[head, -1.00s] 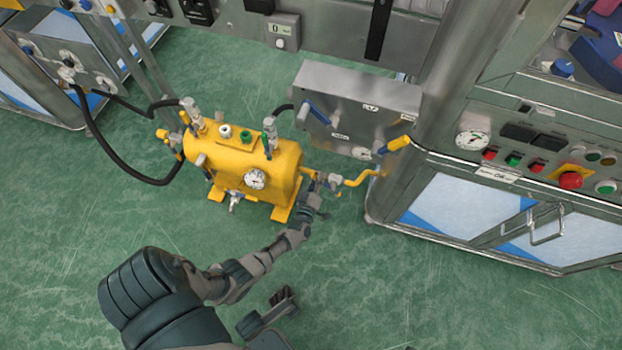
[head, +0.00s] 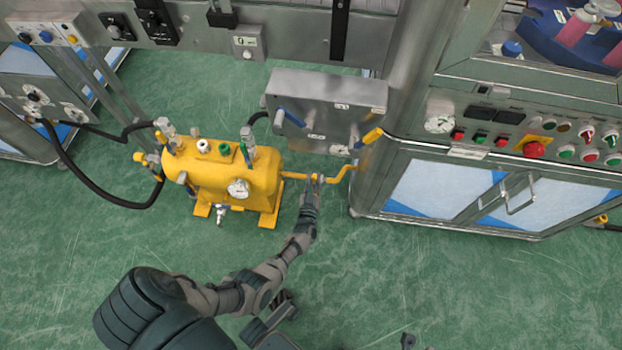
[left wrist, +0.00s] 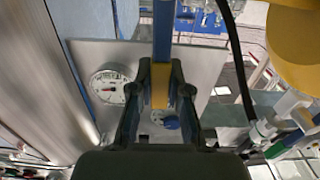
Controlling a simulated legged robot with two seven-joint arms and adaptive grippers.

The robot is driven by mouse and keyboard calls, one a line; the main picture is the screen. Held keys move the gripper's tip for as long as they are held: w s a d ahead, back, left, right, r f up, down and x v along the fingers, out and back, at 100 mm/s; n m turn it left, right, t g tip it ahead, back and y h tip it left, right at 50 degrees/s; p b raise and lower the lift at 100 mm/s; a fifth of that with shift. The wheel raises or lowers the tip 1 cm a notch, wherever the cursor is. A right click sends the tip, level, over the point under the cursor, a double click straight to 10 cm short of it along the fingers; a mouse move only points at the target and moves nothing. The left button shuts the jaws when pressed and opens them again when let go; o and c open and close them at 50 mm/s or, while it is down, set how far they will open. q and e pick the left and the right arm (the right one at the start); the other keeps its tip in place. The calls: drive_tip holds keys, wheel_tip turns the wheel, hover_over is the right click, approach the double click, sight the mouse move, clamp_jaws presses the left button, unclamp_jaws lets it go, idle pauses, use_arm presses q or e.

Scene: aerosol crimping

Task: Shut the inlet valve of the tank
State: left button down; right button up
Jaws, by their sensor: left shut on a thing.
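The yellow tank (head: 225,177) stands on the floor left of centre in the head view, with a gauge on its front. A yellow pipe (head: 344,174) runs from its right side toward the cabinet. My left gripper (head: 316,179) is at this pipe, right of the tank, and hides part of it. In the left wrist view the left gripper's fingers (left wrist: 160,90) are shut on a narrow bar, blue above (left wrist: 163,35) and yellow below, which looks like the inlet valve's lever. The valve body is mostly hidden by the gripper. No right gripper can be made out.
A grey metal box (head: 328,110) with a blue lever (head: 290,118) stands behind the pipe. A yellow lever (head: 369,137) is at its right. The steel cabinet (head: 470,190) stands to the right. A black hose (head: 70,170) curves left of the tank. Green floor in front is open.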

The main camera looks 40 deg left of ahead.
use_arm(q)
drive_tip(key=shift+w+d+m, duration=0.1)
drive_tip(key=shift+m, duration=0.2)
drive_tip(key=c, duration=1.1)
unclamp_jaws()
drive_tip(key=shift+d, duration=0.1)
drive_tip(key=shift+s+d+f, duration=0.1)
drive_tip(key=shift+s+d, duration=0.1)
drive_tip(key=shift+s, duration=0.15)
drive_tip(key=v, duration=1.1)
drive_tip(key=shift+a, duration=0.1)
